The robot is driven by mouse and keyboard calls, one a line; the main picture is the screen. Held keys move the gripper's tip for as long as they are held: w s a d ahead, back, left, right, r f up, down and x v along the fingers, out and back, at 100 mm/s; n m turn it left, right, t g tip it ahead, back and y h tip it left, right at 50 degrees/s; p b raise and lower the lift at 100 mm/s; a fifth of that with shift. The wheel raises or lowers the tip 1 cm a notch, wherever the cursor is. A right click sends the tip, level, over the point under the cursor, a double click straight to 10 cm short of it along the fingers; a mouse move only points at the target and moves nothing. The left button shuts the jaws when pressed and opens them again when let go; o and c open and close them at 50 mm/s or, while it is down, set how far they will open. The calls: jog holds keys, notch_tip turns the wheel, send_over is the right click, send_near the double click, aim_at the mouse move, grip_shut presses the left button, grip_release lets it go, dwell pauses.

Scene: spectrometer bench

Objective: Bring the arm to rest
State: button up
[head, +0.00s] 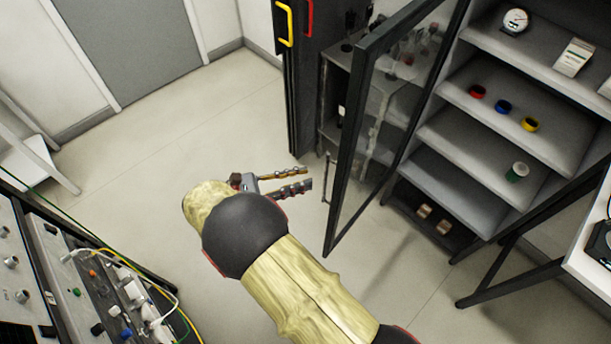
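My arm reaches up from the bottom of the head view, with yellowish link covers and a dark round joint. My gripper (308,178) is at its far end, pointing right over the bare floor. Its two fingers stand a little apart, with a narrow gap between the tips. I see nothing between them. The gripper appears to be left of an open glass cabinet door (388,95); the distance between them is hard to judge.
An instrument panel (85,290) with cables stands at lower left. A white table edge (590,265) is at right. The floor (170,150) is clear.

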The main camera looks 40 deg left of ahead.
dwell(0.5)
jog(key=s+d+f+m+g+y, duration=0.1)
jog(key=s+d+f+m+g, duration=0.2)
jog(key=f, duration=0.5)
jog(key=d+m+g, duration=0.3)
jog(key=d+g, duration=0.2)
jog(key=d, duration=0.3)
jog(key=d+r+m+y+b, duration=0.1)
jog(key=d+r+m+y, duration=0.2)
jog(key=d+r+m, duration=0.4)
jog(key=s+d+r+m+y, duration=0.1)
jog(key=d+r+m+y, duration=0.2)
jog(key=d+r+m, duration=0.5)
jog(key=s+d+r+m+y+b, duration=0.1)
jog(key=d+r+m+y, duration=0.3)
jog(key=d, duration=1.8)
notch_tip(320, 180, up, 6)
jog(key=m, duration=0.3)
jog(key=shift+s+g+b, duration=0.25)
jog(key=shift+g+b, duration=0.05)
